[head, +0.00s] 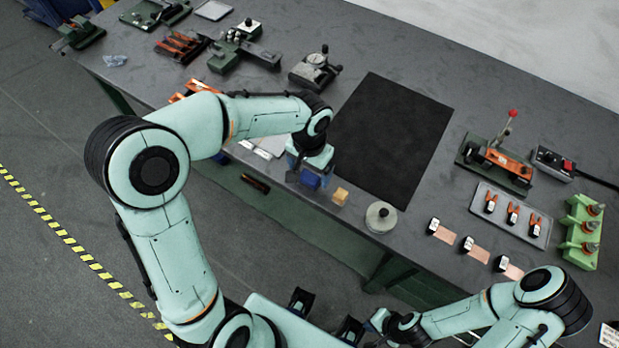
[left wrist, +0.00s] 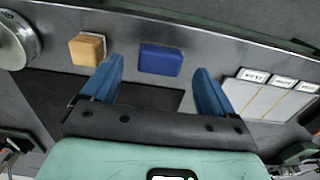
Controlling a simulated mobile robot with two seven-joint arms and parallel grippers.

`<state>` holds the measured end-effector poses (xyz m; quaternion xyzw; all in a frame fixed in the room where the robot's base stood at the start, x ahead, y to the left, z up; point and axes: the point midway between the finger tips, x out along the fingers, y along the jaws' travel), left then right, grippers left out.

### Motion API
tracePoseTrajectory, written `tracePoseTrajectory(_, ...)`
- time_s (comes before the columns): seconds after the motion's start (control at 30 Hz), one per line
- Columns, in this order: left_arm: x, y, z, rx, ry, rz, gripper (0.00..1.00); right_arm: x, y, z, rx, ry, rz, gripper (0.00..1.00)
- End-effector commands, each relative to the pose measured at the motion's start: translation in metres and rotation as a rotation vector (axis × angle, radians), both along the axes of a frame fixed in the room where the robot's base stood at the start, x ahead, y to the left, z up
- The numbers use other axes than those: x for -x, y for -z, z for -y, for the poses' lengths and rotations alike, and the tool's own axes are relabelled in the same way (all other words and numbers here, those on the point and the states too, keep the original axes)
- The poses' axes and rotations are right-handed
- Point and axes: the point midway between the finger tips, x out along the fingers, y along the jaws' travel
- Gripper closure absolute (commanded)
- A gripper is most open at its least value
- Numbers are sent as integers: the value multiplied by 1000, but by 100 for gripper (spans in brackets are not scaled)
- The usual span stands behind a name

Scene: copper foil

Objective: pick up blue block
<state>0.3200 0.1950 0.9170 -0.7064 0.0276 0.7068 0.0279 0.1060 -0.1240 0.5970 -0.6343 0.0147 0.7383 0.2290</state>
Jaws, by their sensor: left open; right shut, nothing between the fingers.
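The blue block (head: 311,181) lies on the grey table near its front edge, left of a small wooden block. In the left wrist view the blue block (left wrist: 161,60) shows ahead of my left gripper (left wrist: 159,70), between the lines of its two blue fingers. The fingers are spread, with nothing held. In the head view my left gripper (head: 308,174) is above the block, pointing down and partly hiding it. Whether a finger touches the block I cannot tell. My right arm (head: 490,306) is at the lower right; its fingers cannot be made out.
The wooden block (head: 341,196) and a round metal piece (head: 381,217) stand right of the blue block. A black mat (head: 391,140) lies behind them. A pale tray (head: 262,146) is to the left. Copper pieces (head: 476,249) and a clip tray (head: 535,231) are further right.

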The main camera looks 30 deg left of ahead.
Motion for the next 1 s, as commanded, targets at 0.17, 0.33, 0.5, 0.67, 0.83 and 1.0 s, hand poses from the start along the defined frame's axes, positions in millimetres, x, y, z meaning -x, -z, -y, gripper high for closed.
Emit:
tracePoseTrajectory(0.17, 0, 21, 0, 0, 0, -2, 13, 1, 2, 0, 0, 0, -1, 100)
tracePoseTrajectory(0.33, 0, 22, 0, 0, 0, 1, 13, 1, 2, 0, 0, 0, -1, 100)
tracePoseTrajectory(0.5, 0, 22, 0, 0, 0, 1, 39, 1, 2, 0, 0, 0, -1, 100)
tracePoseTrajectory(0.67, 0, 22, 0, 0, 0, 1, 74, 1, 2, 0, 0, 0, -1, 100)
tracePoseTrajectory(0.83, 0, 22, 0, 0, 0, 1, 74, 1, 2, 0, 0, 0, -1, 100)
tracePoseTrajectory(1.0, -1, 17, 0, 0, 0, 3, 74, 0, 1, 0, 0, 0, 0, 100)
